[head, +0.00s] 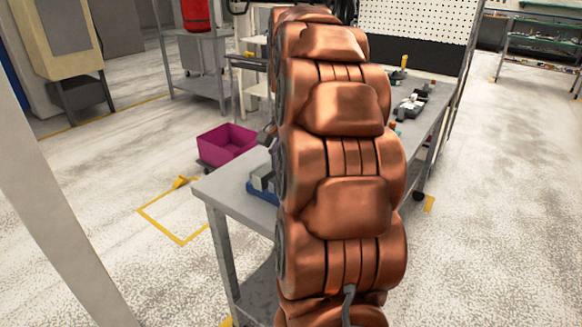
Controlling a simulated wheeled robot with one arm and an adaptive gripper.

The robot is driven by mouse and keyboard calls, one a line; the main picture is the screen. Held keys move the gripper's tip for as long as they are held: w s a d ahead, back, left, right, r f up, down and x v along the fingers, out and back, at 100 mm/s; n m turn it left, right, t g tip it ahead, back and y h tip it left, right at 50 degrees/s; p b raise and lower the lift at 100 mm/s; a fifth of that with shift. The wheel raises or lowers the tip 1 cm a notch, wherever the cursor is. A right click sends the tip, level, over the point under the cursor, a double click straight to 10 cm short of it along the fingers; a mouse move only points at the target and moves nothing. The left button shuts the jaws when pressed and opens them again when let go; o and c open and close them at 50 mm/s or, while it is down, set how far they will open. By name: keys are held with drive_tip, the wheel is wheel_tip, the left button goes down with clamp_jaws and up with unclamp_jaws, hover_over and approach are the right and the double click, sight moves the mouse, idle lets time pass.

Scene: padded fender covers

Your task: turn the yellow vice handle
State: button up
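A blue and grey object (262,188), which looks like part of a vice, sits on the near left part of the grey workbench (228,192). My copper-coloured padded arm hides its right side. I cannot make out a yellow handle on it. A small upright yellow item (404,62) stands farther back on the bench; I cannot tell what it is. My gripper is not visible; my arm fills the middle of the view and covers much of the bench.
A magenta bin (228,146) stands left of the bench. Small parts (410,104) lie on the bench's far right side. A pegboard (415,30) rises behind. A yellow-marked floor square (178,240) lies at left. Open floor extends on the right.

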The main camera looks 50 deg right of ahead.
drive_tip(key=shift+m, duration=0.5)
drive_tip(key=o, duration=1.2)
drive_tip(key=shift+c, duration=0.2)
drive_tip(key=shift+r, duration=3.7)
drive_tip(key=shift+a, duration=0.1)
